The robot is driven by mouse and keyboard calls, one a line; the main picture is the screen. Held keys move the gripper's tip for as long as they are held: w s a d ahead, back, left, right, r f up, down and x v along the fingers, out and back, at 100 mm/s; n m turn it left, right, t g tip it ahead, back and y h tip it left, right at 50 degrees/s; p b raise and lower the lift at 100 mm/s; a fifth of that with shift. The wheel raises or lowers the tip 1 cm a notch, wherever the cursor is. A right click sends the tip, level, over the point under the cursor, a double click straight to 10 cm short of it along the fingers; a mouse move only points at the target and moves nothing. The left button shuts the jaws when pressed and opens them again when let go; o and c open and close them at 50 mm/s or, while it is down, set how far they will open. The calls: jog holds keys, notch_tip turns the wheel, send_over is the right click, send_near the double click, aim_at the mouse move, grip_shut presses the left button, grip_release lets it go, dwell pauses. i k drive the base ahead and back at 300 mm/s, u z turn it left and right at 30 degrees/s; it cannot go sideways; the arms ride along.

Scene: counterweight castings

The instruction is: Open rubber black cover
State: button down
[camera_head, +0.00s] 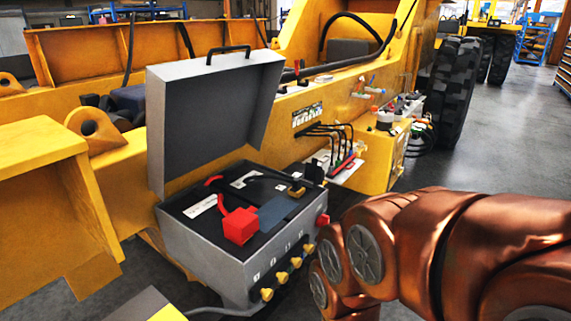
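A grey metal box (205,254) stands in front of the yellow machine with its lid (210,115) raised. Inside are a red block-like cover (240,225) with a red cable, and a dark blue-grey flap or plate (277,211) beside it. A small brass-coloured piece (297,191) sits near the far right corner, by a black cable. I cannot tell which dark part in the box is the rubber black cover. My copper-coloured arm reaches in from the right, beside the box and apart from its interior. My gripper is out of the picture.
Yellow knobs (281,277) line the box's front, and a red knob (322,219) is on its right side. The yellow machine frame (110,195) closes off the back and left. Black cables (330,130) hang behind the box. Open floor (490,150) lies at the right.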

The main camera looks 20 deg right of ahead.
aim_at(313, 172)
jog(key=u, duration=2.1)
jog(key=k, duration=1.1)
jog(key=z, duration=1.45)
jog(key=i, duration=0.5)
jog(key=u, duration=0.05)
